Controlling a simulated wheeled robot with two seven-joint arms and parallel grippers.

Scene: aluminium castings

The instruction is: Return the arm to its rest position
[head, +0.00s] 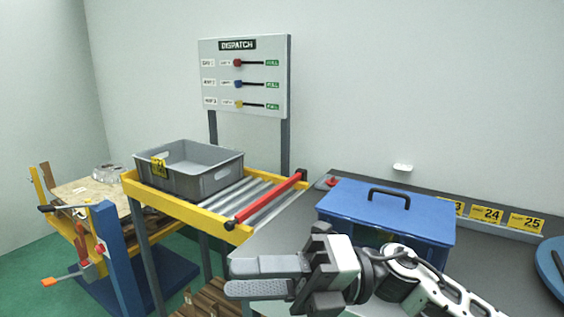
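My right gripper (245,278) reaches in from the lower right, with its two grey fingers pointing left over the grey worktop. The fingers lie close to each other with a narrow gap, and I see nothing held between them. The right arm's white and dark wrist (400,275) passes in front of a blue box. My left arm and gripper are not in view.
The blue lidded box (350,200) with a dark handle stands on the worktop (275,242). A grey crate (215,183) rests on the yellow-framed roller conveyor (208,217), whose red bar (268,200) crosses its right end. A dispatch board (220,85) stands behind. A workbench (85,193) is at left.

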